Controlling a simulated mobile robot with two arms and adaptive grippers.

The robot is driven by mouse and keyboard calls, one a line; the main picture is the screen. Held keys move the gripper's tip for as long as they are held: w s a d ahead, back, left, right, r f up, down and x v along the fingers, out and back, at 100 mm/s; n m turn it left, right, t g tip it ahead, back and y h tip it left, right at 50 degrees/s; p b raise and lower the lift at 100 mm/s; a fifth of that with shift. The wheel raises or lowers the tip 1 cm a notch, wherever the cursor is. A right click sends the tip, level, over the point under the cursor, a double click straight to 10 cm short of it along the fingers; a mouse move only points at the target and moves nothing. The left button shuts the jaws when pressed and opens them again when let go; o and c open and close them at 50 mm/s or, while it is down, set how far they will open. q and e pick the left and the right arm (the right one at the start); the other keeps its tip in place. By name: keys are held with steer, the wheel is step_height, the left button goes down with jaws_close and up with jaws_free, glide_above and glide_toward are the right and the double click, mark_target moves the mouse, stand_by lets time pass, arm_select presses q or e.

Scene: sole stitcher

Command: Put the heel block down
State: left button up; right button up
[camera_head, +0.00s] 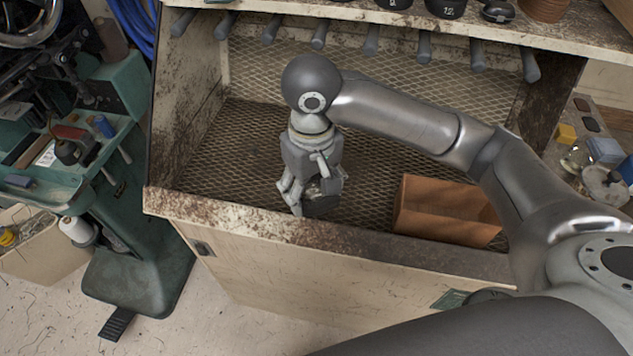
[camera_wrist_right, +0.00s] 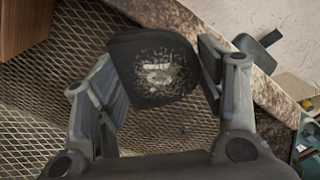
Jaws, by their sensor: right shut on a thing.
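The heel block is a dark, nearly black block with a worn, pale-speckled face. It shows between the fingers in the right wrist view (camera_wrist_right: 155,70), and partly behind the fingers in the head view (camera_head: 320,203). My right gripper (camera_head: 312,205) is shut on it, one finger on each side; it also shows in the right wrist view (camera_wrist_right: 158,85). The gripper points down over the mesh floor (camera_head: 240,150) of the worn bench bay, near its front edge. I cannot tell whether the block touches the mesh. My left gripper is not in view.
An open brown box (camera_head: 448,210) stands in the bay to the right of the gripper. The bay's front rim (camera_head: 250,228) is close by. Several grey pegs (camera_head: 371,40) hang under the shelf above. A green machine (camera_head: 140,250) stands at left. The mesh left of the gripper is clear.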

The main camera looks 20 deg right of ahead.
steer(key=w+f, duration=0.2)
steer(key=w, duration=0.1)
steer(key=w+f+p, duration=0.1)
steer(key=w+f, duration=0.1)
steer(key=w, duration=0.1)
steer(key=w+d+f, duration=0.1)
steer(key=w+f, duration=0.2)
steer(key=shift+w+d, duration=0.1)
steer(key=shift+w, duration=0.25)
steer(key=shift+w+f+p, duration=0.35)
steer(key=shift+w+f, duration=0.25)
steer(key=shift+f, duration=0.15)
step_height(320, 180, down, 2)
steer(key=shift+s+d+f+p, duration=0.1)
steer(key=shift+f+p, duration=0.05)
steer(key=shift+p, duration=0.45)
steer(key=shift+f, duration=0.4)
steer(key=o, duration=1.1)
steer(key=shift+f, duration=0.1)
